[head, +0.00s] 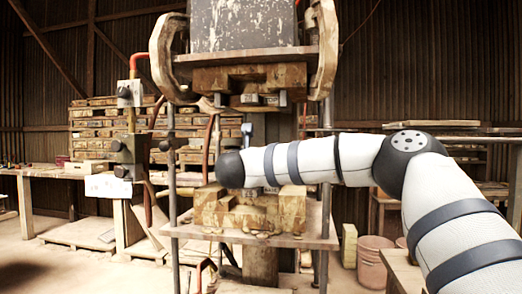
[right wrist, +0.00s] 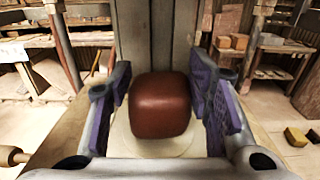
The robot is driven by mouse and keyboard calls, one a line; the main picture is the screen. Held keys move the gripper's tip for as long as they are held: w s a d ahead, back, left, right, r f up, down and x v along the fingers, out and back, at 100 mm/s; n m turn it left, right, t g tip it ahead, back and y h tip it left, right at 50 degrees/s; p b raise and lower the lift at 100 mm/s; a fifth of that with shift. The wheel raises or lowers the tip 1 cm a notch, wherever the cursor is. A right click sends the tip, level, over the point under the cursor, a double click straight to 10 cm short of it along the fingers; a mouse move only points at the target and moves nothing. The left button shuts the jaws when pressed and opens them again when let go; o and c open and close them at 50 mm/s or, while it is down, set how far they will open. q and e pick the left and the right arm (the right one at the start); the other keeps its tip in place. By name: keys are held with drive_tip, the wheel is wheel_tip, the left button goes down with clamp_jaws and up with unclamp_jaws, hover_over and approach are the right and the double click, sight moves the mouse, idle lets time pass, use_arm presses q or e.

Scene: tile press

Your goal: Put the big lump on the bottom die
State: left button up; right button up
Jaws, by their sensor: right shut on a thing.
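The big lump (right wrist: 160,104) is a smooth reddish-brown rounded block in the right wrist view. My right gripper (right wrist: 160,100) is shut on it, with a purple-padded finger at each side. A pale round surface (right wrist: 127,147) shows below the lump; I cannot tell whether they touch. In the head view, the bottom die (head: 240,215) is a worn yellowish-brown block on the press's lower plate, partly covered by my right arm. My right gripper and the lump are hidden in that view. My left gripper is not in view.
The upper die (head: 240,78) hangs above the bottom die, beneath a thick plate between curved arms. Upright rods (head: 172,225) flank the press. Stacked boards (head: 95,125) and a workbench (head: 45,172) stand behind left.

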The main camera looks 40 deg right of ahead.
drive_tip(key=shift+f, duration=0.5)
idle(0.4)
drive_tip(key=o, duration=1.6)
drive_tip(key=shift+a, duration=0.1)
drive_tip(key=shift+c, duration=0.2)
drive_tip(key=shift+f, duration=0.1)
drive_tip(key=v, duration=1.2)
